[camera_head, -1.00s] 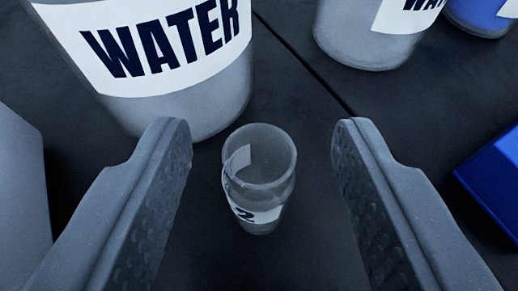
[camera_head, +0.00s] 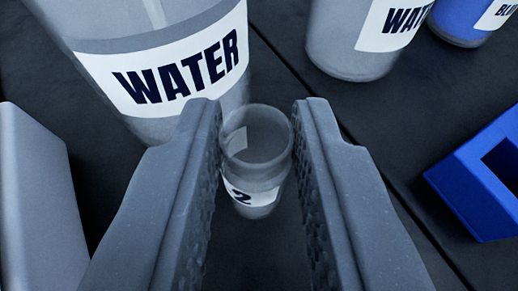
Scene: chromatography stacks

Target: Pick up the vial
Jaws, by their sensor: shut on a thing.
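The vial (camera_head: 256,150) is a small clear glass with a wide round mouth and a white label showing a "2". It stands upright in the middle of the view, and it looks empty. My gripper (camera_head: 256,125) is shut on the vial, with one textured finger pad against its left side and one against its right. The fingers hide part of the vial's sides. Whether its base touches the dark surface cannot be told.
A large bottle labelled WATER (camera_head: 165,65) stands just behind the vial on the left. A second WATER bottle (camera_head: 350,60) and a blue bottle (camera_head: 462,22) are farther back right. A blue block with an opening (camera_head: 465,185) lies right. A pale box (camera_head: 35,190) stands left.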

